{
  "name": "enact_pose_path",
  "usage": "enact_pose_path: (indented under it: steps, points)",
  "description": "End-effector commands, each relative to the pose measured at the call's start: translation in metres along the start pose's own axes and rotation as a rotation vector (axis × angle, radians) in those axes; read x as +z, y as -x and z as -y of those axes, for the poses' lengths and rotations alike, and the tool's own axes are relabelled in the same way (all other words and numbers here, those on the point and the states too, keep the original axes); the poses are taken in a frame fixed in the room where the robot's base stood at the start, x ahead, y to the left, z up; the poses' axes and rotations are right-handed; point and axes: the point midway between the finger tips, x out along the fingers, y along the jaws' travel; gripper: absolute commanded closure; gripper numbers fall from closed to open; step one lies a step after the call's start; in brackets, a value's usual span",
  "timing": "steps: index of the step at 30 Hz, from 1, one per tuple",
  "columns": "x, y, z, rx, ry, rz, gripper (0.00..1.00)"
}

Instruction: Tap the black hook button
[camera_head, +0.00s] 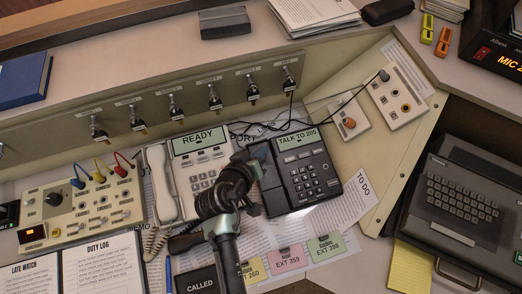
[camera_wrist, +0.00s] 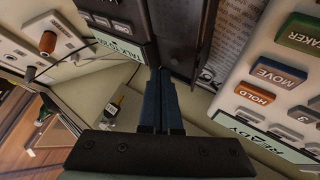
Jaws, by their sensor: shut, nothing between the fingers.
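The black phone (camera_head: 310,172) stands right of centre in the head view, its display reading "TALK TO 205". Part of it shows at the upper left of the wrist view (camera_wrist: 118,48). My gripper (camera_head: 248,160) is over the gap between this phone's left side and the white phone. In the wrist view its two dark blue fingers (camera_wrist: 160,78) are together, with nothing between them. A dark upright part fills the view beyond the fingertips. I cannot make out the black hook button; my gripper and arm cover the phone's left side. Contact cannot be told.
The white phone (camera_head: 202,178), reading "READY", stands close on the left, its handset (camera_head: 163,187) along its left side. A sloped panel with several plugs (camera_head: 214,95) rises behind. A dark keyboard unit (camera_head: 459,198) is at right. Coloured cards (camera_head: 288,258) lie in front.

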Motion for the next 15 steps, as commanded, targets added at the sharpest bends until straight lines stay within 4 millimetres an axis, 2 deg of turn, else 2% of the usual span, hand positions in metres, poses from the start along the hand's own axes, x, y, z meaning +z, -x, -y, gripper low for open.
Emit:
enact_pose_path:
  steps: [15]
  points:
    - [0.0045,-0.0057,0.0042,0.0,0.0,0.0,1.0]
